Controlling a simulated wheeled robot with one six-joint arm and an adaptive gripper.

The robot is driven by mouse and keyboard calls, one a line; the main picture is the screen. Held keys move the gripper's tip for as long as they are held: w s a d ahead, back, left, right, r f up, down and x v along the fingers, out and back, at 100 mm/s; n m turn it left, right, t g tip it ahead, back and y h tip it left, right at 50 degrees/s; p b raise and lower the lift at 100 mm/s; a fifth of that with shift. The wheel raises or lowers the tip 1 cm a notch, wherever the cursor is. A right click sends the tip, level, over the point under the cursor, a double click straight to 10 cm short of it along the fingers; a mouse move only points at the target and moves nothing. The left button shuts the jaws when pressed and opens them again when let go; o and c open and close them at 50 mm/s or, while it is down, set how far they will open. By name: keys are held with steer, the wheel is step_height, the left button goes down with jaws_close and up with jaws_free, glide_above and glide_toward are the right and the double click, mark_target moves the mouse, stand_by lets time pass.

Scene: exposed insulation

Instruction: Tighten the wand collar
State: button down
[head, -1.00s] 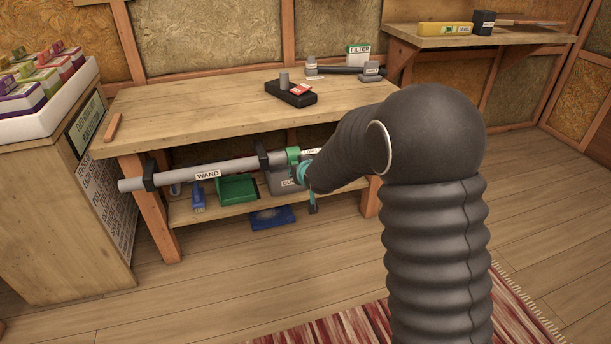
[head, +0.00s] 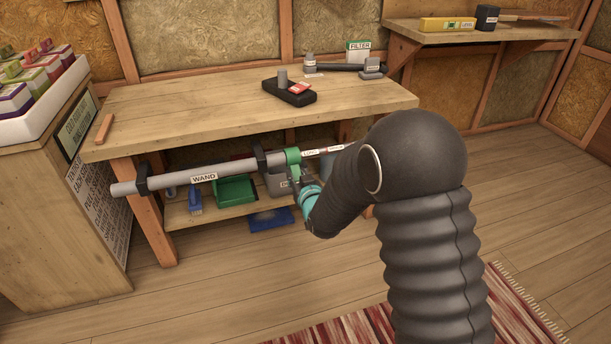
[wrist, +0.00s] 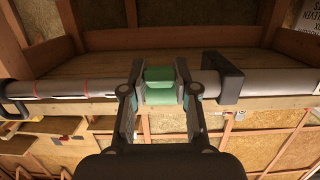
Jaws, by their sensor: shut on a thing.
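The grey wand (head: 205,173) lies level along the front of the workbench, held by dark brackets. Its green collar (head: 292,158) is near its right end, beside a bracket (head: 262,160). To the right of the collar runs a thinner tube (head: 325,150) with white labels and a red mark. My gripper (head: 296,178) reaches the collar from below right. In the wrist view the two fingers of my gripper (wrist: 159,88) stand on either side of the green collar (wrist: 159,76), closed against it. The bracket (wrist: 230,85) shows right of it there.
The bench top (head: 200,105) above holds a black tray (head: 289,91) with small items and a filter box (head: 358,51). The lower shelf holds a green bin (head: 235,190) and a blue brush (head: 195,201). A cabinet (head: 55,190) stands at the left.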

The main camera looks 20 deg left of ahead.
steer(key=c, duration=0.9)
jaws_free()
steer(key=shift+s, duration=0.1)
steer(key=v, duration=1.2)
